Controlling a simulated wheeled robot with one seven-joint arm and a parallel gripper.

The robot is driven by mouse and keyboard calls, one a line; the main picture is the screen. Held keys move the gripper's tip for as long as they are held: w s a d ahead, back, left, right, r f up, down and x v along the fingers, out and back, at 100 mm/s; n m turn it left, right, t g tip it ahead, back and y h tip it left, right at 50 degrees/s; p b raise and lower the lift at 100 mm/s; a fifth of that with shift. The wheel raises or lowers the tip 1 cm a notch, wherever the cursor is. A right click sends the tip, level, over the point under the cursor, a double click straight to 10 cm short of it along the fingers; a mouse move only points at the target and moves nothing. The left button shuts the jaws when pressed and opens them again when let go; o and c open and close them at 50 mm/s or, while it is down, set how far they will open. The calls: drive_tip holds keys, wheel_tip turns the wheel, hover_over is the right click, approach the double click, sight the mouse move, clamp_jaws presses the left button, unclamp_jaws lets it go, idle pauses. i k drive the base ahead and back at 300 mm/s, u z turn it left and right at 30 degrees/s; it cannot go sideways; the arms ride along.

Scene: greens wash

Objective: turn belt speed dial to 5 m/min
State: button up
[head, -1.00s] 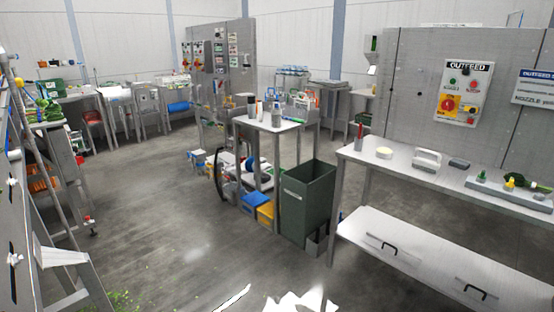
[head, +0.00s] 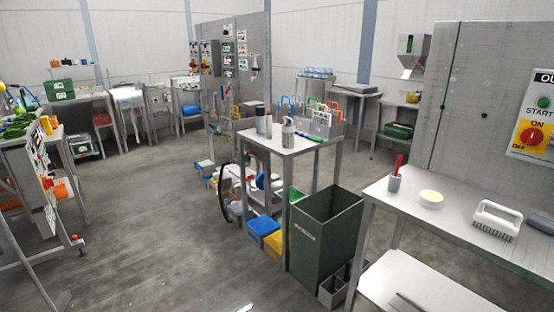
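I cannot make out a belt speed dial. The panel at the right edge (head: 532,118), partly cut off, has a green START button (head: 543,102) and a red rotary switch on a yellow plate (head: 531,136) marked ON. Far back, a grey partition (head: 252,38) carries small control boxes (head: 210,57) with red and yellow parts, too small to read. At the left, a machine side (head: 46,165) has labels seen at a steep angle. My gripper is not in view.
A steel bench (head: 455,212) with a white-handled brush (head: 497,219) stands at right. A green bin (head: 325,232) and a steel table (head: 285,143) with bottles stand mid-view. The grey floor (head: 160,235) is open between these and the left machine.

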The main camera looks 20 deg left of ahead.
sight(52, 165)
drive_tip(key=u, duration=0.2)
drive_tip(key=i, duration=1.45)
drive_tip(key=u, duration=0.9)
drive_tip(key=i, duration=1.15)
drive_tip(key=u, duration=1.2)
drive_tip(key=i, duration=1.25)
drive_tip(key=u, duration=0.15)
drive_tip(key=k, duration=0.6)
drive_tip(key=z, duration=0.45)
drive_tip(key=k, duration=0.65)
drive_tip(key=z, duration=0.35)
drive_tip(key=i, duration=0.95)
drive_tip(key=u, duration=0.15)
